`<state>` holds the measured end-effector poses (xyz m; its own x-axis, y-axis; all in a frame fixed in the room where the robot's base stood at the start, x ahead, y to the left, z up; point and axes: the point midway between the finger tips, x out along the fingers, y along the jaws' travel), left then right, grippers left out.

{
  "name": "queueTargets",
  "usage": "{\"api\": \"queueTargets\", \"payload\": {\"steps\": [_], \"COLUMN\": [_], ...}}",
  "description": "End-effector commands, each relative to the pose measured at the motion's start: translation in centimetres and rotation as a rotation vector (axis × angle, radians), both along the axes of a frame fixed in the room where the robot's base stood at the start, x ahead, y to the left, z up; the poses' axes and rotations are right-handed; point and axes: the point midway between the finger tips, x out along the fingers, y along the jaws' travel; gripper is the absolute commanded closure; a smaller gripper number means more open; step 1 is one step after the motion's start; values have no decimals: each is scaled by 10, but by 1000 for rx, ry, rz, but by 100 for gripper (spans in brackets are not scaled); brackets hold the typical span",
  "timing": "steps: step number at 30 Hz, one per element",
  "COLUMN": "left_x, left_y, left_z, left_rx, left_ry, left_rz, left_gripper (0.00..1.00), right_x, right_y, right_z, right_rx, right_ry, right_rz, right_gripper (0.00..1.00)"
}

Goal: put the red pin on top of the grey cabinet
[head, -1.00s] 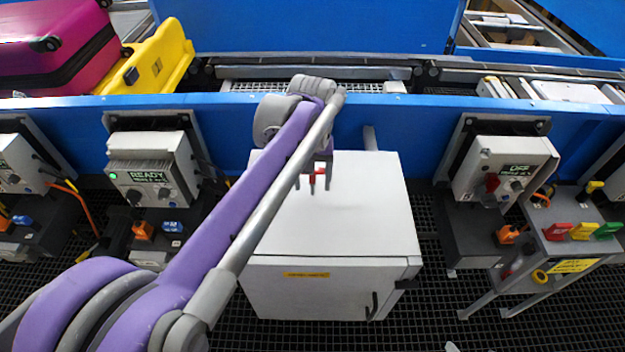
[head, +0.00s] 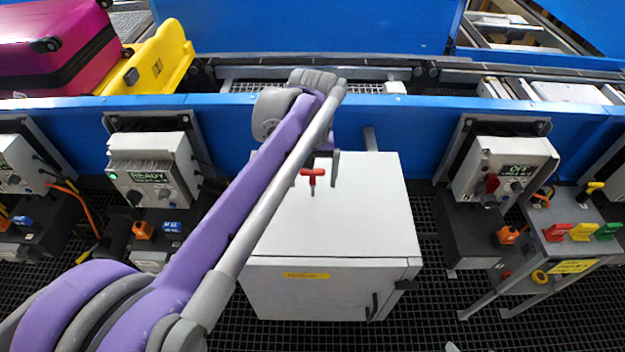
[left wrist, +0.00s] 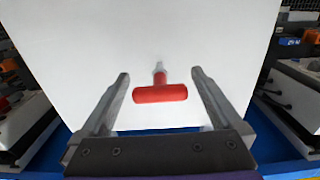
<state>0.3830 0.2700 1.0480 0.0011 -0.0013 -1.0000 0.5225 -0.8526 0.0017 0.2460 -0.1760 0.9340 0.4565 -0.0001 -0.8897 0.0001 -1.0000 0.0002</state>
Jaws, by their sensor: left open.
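The red pin (head: 312,178) has a T-shaped handle and a thin grey tip. It is on the white-grey top of the grey cabinet (head: 360,215), apparently lying with its tip toward me. My left gripper (head: 323,168) is open at the back of the cabinet top. In the left wrist view its two fingers (left wrist: 160,73) stand apart on both sides of the red pin (left wrist: 160,93), with clear gaps and no contact seen. My right gripper is not in view.
A blue conveyor wall (head: 400,125) runs behind the cabinet. Control boxes stand left (head: 150,175) and right (head: 505,170). A small grey stand (head: 570,240) at right carries red, yellow and green pieces. Most of the cabinet top is bare.

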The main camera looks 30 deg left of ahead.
Motion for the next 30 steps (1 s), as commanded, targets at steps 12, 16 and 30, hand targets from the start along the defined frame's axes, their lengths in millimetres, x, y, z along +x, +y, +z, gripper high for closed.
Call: {"api": "queueTargets", "payload": {"steps": [12, 16, 30], "left_x": [0, 0, 0], "left_y": [0, 0, 0], "left_z": [87, 101, 106], "left_rx": [0, 0, 0], "left_ry": [0, 0, 0], "left_rz": [0, 0, 0], "left_gripper": [1, 1, 1], "right_x": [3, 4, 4], "right_y": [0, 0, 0], "right_z": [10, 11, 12], "right_rx": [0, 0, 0], "right_ry": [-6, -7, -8], "right_rz": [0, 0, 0], "right_gripper": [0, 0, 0]}}
